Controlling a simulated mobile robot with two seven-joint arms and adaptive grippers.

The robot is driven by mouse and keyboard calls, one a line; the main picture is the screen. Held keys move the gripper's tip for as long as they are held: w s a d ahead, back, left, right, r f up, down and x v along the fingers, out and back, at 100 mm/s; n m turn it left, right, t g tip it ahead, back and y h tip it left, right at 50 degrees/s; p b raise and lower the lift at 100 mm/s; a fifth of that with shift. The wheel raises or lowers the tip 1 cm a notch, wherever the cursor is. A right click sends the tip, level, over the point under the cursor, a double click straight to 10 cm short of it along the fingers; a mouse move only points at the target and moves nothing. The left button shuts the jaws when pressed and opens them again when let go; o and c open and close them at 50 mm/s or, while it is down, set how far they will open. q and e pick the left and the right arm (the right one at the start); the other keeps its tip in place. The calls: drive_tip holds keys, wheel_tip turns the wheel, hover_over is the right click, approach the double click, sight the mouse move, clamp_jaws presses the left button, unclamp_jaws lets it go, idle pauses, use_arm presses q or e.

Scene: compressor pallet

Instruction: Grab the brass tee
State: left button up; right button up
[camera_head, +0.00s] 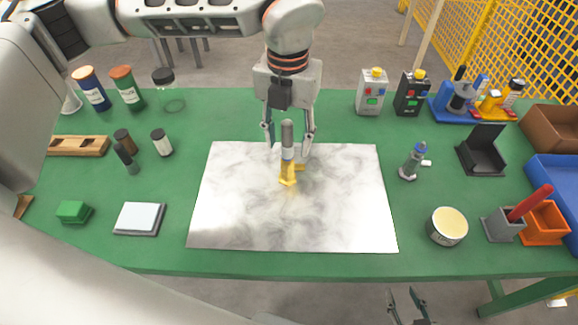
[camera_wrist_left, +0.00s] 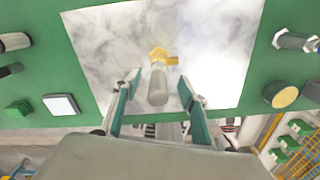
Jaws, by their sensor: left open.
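The brass tee (camera_head: 288,181) is a yellow fitting on the white marbled board, with a grey cylinder (camera_head: 287,140) joined to it and rising towards the camera. In the left wrist view the tee (camera_wrist_left: 159,55) lies just beyond the fingertips, and the grey cylinder (camera_wrist_left: 158,88) is between the fingers. My left gripper (camera_head: 289,147) is open, one finger on each side of the cylinder, with a gap visible on both sides. My right gripper (camera_head: 408,308) is at the bottom edge, in front of the table, its fingers apart and nothing seen between them.
The marbled board (camera_head: 235,215) lies mid-table and is otherwise bare. A small blue-topped fitting (camera_head: 410,163) and a round tin (camera_head: 447,226) stand to its right. A white-topped pad (camera_head: 139,217) and green block (camera_head: 74,211) lie left. Bottles and control boxes stand at the back.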

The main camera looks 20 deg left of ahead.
sight(287, 152)
use_arm(q)
wheel_tip(287, 152, down, 5)
drive_tip(key=shift+a+r, duration=0.15)
drive_tip(key=shift+w, duration=0.1)
clamp_jaws()
drive_tip(key=shift+r, duration=0.1)
